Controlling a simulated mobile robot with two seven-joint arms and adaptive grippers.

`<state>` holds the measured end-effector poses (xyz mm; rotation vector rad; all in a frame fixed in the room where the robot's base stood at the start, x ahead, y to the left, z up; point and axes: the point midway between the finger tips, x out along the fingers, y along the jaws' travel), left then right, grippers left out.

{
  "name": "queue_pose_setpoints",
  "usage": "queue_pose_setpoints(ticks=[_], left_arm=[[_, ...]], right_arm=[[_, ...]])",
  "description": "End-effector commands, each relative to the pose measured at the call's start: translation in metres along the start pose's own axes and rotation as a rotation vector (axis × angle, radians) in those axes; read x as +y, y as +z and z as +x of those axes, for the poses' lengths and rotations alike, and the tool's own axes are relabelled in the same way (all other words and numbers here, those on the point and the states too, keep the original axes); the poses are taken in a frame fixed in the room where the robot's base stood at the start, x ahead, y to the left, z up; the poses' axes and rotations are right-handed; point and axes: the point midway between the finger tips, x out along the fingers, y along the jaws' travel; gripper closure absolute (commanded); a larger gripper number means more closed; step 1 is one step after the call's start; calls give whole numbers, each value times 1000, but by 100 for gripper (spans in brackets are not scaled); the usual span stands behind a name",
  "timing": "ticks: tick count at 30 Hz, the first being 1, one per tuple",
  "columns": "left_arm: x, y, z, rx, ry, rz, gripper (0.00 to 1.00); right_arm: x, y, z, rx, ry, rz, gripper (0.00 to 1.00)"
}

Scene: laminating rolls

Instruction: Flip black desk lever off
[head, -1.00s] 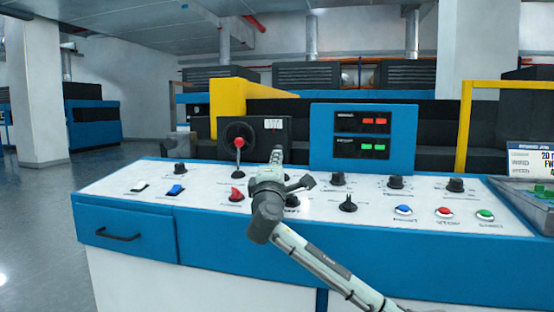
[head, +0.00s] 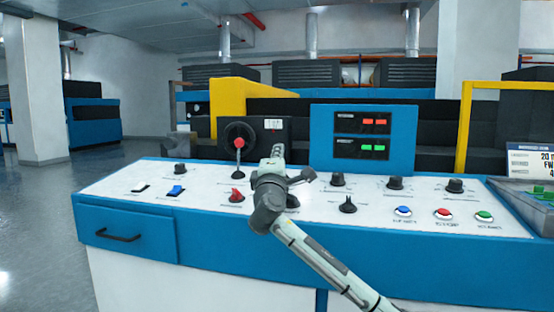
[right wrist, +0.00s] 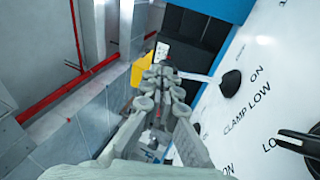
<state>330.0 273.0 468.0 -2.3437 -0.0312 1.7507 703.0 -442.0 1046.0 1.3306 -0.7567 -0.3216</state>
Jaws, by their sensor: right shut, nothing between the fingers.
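A black knob with a pointed handle (head: 348,205) stands right of centre. I cannot tell the levers' on or off positions. My left gripper is not in view.
A red switch (head: 237,195) is just left of my right wrist. Black round knobs (head: 395,183) line the back of the desk. Blue, red and green buttons (head: 443,212) are at the right. A red-knobbed lever (head: 239,143) rises behind.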

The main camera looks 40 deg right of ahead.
Motion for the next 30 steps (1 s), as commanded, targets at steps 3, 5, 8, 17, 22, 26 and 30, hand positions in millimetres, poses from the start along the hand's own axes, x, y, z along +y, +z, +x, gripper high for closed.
queue_pose_setpoints(ticks=[3,5,8,17,22,26,30], left_arm=[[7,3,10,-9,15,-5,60],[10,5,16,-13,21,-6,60],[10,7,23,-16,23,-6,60],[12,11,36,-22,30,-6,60],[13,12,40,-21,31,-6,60],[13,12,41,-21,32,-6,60],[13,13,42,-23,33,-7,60]], right_arm=[[6,2,10,-2,1,3,100],[7,3,15,-2,-1,2,100],[9,4,23,-2,-1,2,100],[10,7,45,-1,0,1,100],[10,8,52,-1,0,1,100],[9,8,55,0,0,1,100],[9,9,56,0,1,1,100]])
